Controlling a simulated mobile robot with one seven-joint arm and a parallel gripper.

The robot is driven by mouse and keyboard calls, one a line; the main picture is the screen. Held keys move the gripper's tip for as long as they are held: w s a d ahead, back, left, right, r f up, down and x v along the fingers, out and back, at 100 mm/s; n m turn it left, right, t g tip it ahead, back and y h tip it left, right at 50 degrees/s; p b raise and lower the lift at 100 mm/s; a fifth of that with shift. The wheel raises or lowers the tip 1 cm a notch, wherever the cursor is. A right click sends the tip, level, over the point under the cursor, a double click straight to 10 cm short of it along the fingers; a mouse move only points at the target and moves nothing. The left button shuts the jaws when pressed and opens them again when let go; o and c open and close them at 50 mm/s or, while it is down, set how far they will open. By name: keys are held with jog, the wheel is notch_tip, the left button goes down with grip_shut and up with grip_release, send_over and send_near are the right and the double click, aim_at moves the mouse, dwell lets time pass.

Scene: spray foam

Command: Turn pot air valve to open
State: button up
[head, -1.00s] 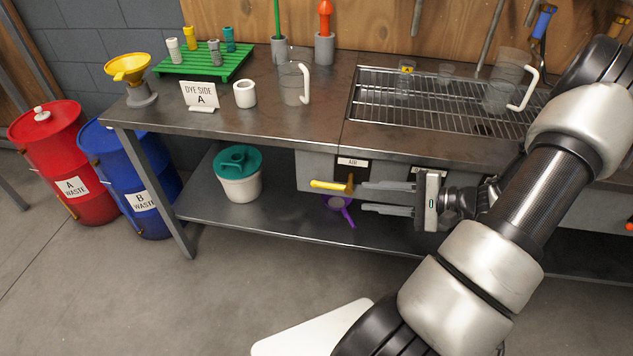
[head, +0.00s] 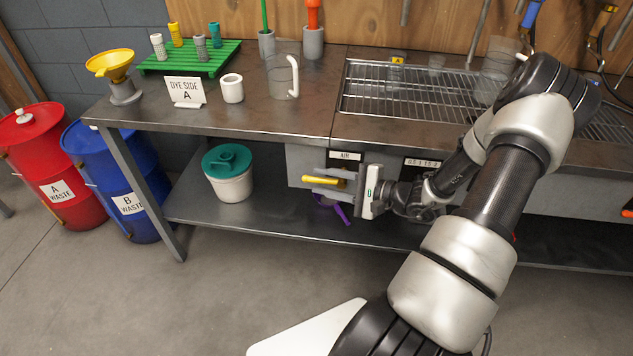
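The air valve has a yellow lever handle (head: 322,180) on the grey panel under the bench top, below the "AIR" label (head: 345,156). The handle lies nearly horizontal, pointing left from its brass-coloured pivot end. My gripper (head: 358,186) is at the right end of the valve, very close to the pivot. Its fingers are seen foreshortened, so their gap and any contact with the valve cannot be made out. A white pot with a teal lid (head: 228,175) stands on the lower shelf, left of the valve.
The steel bench top (head: 290,118) overhangs the valve. A purple object (head: 335,208) lies below it on the lower shelf. A second label (head: 422,163) is on the panel to the right, above my wrist. Waste drums (head: 115,165) stand left; floor in front is clear.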

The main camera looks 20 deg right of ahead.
jog(key=shift+x, duration=1.3)
grip_shut()
